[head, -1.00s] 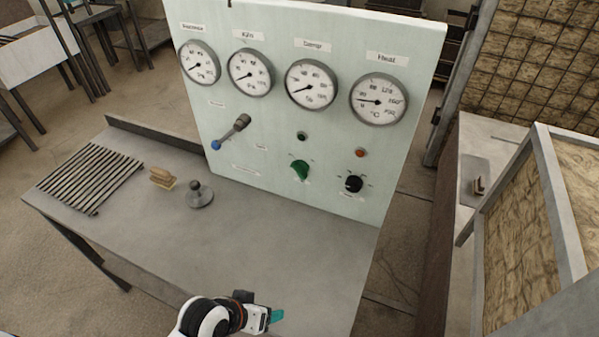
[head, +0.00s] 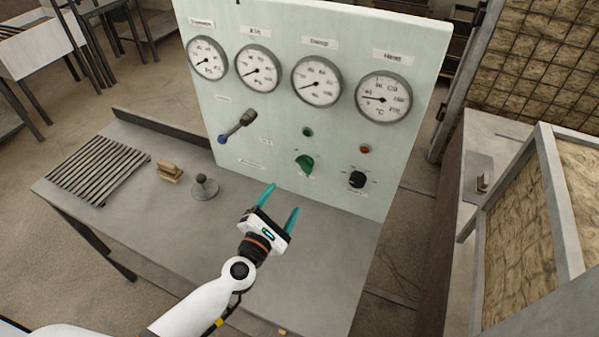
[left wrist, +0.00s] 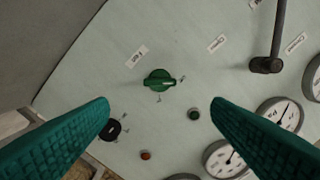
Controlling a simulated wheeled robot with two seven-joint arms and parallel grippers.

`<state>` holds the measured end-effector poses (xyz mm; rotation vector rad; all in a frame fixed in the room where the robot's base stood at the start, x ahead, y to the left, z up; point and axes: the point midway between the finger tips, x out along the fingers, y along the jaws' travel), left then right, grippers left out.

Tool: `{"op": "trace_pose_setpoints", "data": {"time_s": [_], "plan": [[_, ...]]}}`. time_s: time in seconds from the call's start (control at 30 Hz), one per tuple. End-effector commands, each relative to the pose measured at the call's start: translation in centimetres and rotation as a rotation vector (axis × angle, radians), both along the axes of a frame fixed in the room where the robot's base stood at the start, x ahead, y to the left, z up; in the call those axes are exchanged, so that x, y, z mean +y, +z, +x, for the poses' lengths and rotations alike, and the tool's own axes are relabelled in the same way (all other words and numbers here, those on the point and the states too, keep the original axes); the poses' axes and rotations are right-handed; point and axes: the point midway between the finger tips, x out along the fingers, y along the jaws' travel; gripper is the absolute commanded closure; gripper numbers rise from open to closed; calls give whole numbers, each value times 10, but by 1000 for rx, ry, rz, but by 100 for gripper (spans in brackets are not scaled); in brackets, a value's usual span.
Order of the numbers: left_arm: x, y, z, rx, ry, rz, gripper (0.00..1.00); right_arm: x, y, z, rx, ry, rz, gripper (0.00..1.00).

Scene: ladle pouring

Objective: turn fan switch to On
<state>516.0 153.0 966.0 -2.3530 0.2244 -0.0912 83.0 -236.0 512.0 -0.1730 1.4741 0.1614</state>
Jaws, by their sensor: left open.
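The green fan knob (head: 304,164) is on the lower middle of the pale green panel (head: 270,130). In the left wrist view the knob (left wrist: 159,80) is ahead, between and beyond my fingers, with a light pointer mark toward the right. Small marks surround it, too small to read. My left gripper (head: 281,200) is open and empty, its teal fingers aimed at the panel, to the lower left of the knob and apart from it. The fingers also frame the left wrist view (left wrist: 160,105). My right gripper is not in view.
A black knob (head: 357,180) sits right of the green one, with a red lamp (head: 365,149) above it. A lever (head: 237,125) sticks out on the left, below the gauges. A round-based weight (head: 205,188) and a brush (head: 169,171) lie on the grey bench (head: 330,255).

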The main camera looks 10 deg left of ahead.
Motion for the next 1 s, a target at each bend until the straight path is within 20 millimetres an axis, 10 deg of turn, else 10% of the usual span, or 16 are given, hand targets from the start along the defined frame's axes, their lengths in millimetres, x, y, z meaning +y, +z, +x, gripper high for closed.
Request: {"op": "trace_pose_setpoints", "data": {"time_s": [0.5, 1.0], "plan": [[-19, 1, 92, -3, -2, 5, 27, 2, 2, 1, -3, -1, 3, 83], [-22, 1, 108, -1, -3, 5, 27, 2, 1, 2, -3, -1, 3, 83]]}}
